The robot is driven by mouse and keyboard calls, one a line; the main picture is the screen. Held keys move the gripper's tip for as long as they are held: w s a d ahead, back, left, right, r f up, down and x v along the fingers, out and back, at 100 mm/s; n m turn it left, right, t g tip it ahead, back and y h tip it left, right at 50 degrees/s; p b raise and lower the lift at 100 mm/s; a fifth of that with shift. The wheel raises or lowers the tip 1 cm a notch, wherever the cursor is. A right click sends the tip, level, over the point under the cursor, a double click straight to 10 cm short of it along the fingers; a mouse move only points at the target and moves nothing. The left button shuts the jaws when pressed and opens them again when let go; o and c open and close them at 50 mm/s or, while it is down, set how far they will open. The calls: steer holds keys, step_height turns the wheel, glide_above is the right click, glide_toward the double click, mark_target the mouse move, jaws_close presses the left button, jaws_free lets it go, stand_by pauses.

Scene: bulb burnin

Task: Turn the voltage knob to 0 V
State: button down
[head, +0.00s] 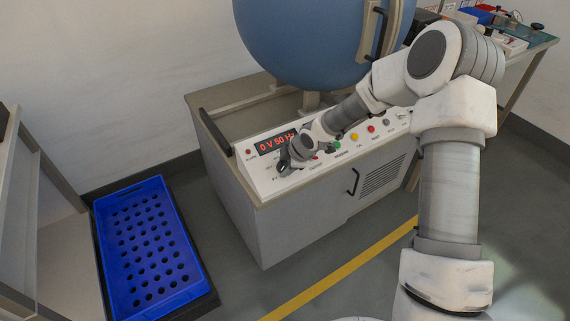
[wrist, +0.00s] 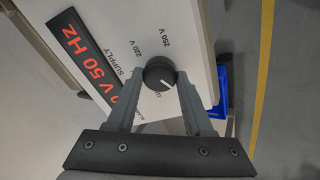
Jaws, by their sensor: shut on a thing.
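The voltage knob (wrist: 159,73) is a round black dial with a white pointer line, on the white sloped control panel (wrist: 192,35). My gripper (wrist: 160,84) is shut on the knob, with one finger on each side of it. In the wrist view the pointer slants between the gripper fingers, away from the printed 220 V and 250 V marks. The red display (head: 277,143) reads 0 V 50 Hz in the head view. There my gripper (head: 287,161) is at the left end of the panel and largely hides the knob.
Several coloured buttons, including a yellow one (head: 354,136) and a red one (head: 371,128), line the panel to the right. A large blue sphere (head: 310,35) stands behind. A blue perforated crate (head: 112,203) is on the floor at left.

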steer(key=shift+c, duration=1.4)
jaws_free()
steer(key=shift+r, duration=0.15)
steer(key=p+v, duration=0.7)
steer(key=v, duration=1)
steer(key=shift+d, duration=0.1)
